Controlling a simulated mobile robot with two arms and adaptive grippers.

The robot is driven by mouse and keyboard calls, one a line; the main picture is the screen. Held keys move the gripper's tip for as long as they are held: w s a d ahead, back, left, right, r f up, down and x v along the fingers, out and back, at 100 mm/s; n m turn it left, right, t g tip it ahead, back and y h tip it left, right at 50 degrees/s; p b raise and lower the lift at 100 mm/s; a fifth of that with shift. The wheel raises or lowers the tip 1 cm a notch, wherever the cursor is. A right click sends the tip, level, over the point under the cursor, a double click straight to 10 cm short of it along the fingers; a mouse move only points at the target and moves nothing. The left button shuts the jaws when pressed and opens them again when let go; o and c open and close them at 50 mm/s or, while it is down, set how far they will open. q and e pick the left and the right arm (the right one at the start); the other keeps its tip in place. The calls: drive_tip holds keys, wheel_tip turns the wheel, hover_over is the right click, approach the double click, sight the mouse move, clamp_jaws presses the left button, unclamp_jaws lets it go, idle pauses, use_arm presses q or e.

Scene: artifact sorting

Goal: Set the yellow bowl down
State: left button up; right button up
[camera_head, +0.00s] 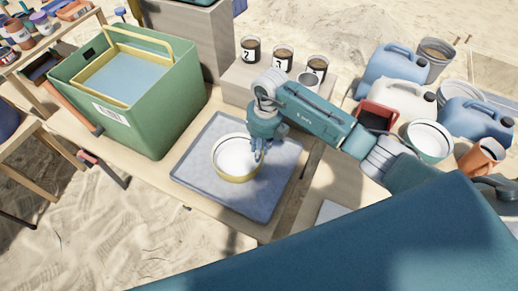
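The yellow bowl (234,171), with a white inside and a yellow outer wall, is upright over the grey-blue tray (199,184) in the middle of the view. My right gripper (258,153) comes down from above at the bowl's right rim. Its fingers look shut on that rim, one of them inside the bowl. The bowl is low over the tray; I cannot tell whether its base touches it. My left gripper is not in view.
A green crate (178,110) with a yellow-rimmed bin inside stands left of the tray. Numbered jars (283,57) stand on a block behind. Jerrycans (392,70), a red container (377,116) and a white-lined bowl (430,139) crowd the right. The tray's front is clear.

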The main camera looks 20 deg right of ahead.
wheel_tip(320, 180, up, 12)
drive_tip(key=d, duration=0.1)
drive_tip(key=shift+r, duration=0.15)
idle(0.3)
drive_tip(key=shift+s, duration=0.1)
idle(0.3)
